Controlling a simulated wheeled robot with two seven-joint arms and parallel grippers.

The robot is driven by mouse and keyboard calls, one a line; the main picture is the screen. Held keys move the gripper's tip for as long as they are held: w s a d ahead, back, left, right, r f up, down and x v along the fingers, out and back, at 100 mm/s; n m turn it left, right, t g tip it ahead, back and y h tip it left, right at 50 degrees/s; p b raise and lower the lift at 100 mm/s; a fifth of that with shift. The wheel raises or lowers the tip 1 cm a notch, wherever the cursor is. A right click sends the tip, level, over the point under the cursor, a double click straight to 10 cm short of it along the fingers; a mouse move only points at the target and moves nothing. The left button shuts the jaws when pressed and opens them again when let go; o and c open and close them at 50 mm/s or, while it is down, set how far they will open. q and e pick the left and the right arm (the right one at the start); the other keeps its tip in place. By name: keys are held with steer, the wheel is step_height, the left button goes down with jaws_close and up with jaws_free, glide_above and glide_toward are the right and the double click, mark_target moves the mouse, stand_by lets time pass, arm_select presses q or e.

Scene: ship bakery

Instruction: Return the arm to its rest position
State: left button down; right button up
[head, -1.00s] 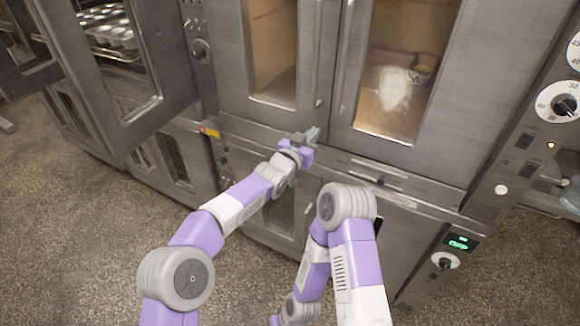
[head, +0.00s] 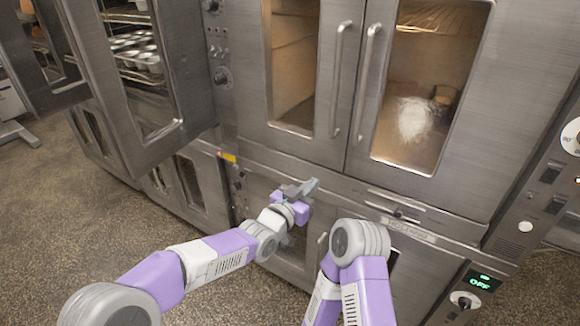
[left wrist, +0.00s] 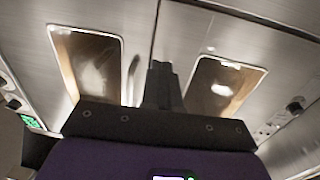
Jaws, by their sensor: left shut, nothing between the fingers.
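My left arm comes in from the lower left in the head view. Its gripper (head: 302,190) is shut and empty in front of the oven, a little below the upper doors. In the left wrist view the same gripper (left wrist: 162,82) shows with its fingers together, the oven doors behind it. My right arm (head: 362,262) is folded at the bottom centre of the head view. Its gripper is not visible.
The double oven doors (head: 352,150) with windows and vertical handles are shut in front of me. At the left, an oven door (head: 150,150) stands open, with trays of tins (head: 135,55) inside. A control panel (head: 480,283) reads OFF at lower right. Speckled floor (head: 70,230) is clear at lower left.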

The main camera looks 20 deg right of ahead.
arm_select(q)
steer(key=w+a+f+n+y+p, duration=0.1)
steer(key=a+f+n+y, duration=0.1)
steer(key=a+f, duration=0.45)
steer(key=w+a+f+n+y, duration=0.1)
steer(key=a+f+n+y, duration=0.2)
steer(key=f, duration=0.7)
steer(key=s+a+f+n+g+y, duration=0.1)
steer(key=s+a+f+n+y, duration=0.15)
steer(key=a+f, duration=0.45)
steer(key=s+a+f+n+g+y, duration=0.1)
steer(key=s+a+f+g, duration=0.15)
steer(key=a+f, duration=0.4)
steer(key=s+a+f+n+g+y, duration=0.1)
steer(key=s+a+f+n, duration=0.1)
steer(key=s, duration=0.5)
steer(key=s+a+f+n+g+p, duration=0.1)
steer(key=s+a+f+n+g, duration=0.1)
steer(key=s+a+f, duration=0.3)
steer(key=s+a+f+n+g+y+p, duration=0.1)
steer(key=s+a+f+n+g, duration=0.1)
steer(key=s+a+f, duration=0.2)
steer(key=s+a, duration=0.3)
steer(key=s, duration=0.3)
steer(key=shift+s+a+f+y, duration=0.15)
steer(key=shift+a+y, duration=0.05)
steer(key=shift+y, duration=0.15)
